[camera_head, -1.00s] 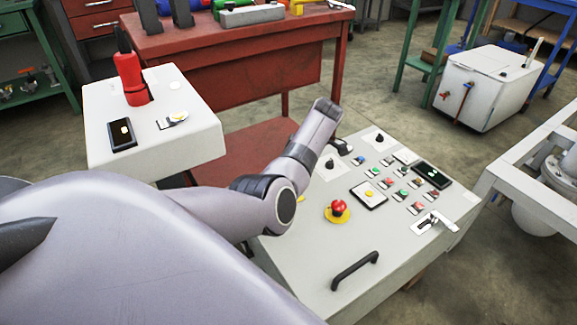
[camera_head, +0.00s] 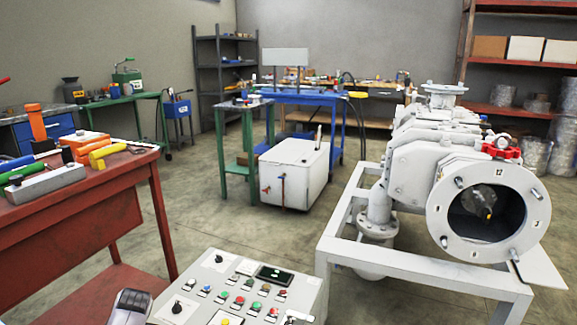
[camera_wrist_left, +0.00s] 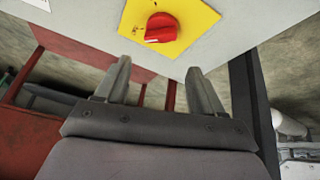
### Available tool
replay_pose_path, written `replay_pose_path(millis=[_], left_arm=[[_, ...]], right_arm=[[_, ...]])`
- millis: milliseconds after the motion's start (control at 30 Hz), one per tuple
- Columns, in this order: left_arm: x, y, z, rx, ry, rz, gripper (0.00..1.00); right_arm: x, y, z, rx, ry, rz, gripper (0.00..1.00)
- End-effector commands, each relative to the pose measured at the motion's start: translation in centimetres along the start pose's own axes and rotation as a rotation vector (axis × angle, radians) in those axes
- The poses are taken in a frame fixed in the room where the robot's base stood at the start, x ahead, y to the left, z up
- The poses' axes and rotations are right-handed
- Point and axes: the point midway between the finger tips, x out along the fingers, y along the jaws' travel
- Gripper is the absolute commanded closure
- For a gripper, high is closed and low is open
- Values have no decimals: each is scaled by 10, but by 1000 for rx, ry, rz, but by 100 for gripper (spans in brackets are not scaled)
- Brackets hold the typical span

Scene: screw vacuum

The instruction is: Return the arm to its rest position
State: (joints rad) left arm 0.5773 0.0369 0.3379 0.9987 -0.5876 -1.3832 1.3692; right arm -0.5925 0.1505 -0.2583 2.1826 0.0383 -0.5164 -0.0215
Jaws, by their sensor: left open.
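My left gripper (camera_wrist_left: 158,70) shows in the left wrist view with its two fingers spread apart and nothing between them. A red rotary knob (camera_wrist_left: 161,27) on a yellow plate (camera_wrist_left: 190,25) sits on a pale panel just beyond the fingertips, apart from them. In the head view only a small grey end piece of my left arm (camera_head: 130,306) shows at the bottom edge, left of the control panel (camera_head: 312,290). The rest of that arm is out of the head view. My right gripper is in neither view.
A red workbench (camera_head: 85,215) with tools stands at the left. A white screw vacuum machine (camera_head: 410,170) on a white frame (camera_head: 410,268) stands at the right. A white box (camera_head: 295,172) stands farther back.

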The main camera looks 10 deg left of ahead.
Motion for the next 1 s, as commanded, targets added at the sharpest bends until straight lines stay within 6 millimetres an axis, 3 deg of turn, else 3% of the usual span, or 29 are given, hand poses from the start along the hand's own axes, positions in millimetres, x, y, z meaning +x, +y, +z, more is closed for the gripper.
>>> replay_pose_path(millis=[33,233,467,767,1000], left_arm=[[-6,-7,-5,69,14,35,32],[-14,-27,0,353,60,196,32],[-43,-55,19,687,110,391,32],[-113,-108,61,1082,169,673,32],[-194,-161,96,1316,214,922,32]], right_arm=[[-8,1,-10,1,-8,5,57],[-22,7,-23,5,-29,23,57],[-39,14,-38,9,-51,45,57],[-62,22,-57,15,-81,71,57],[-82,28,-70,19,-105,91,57]])
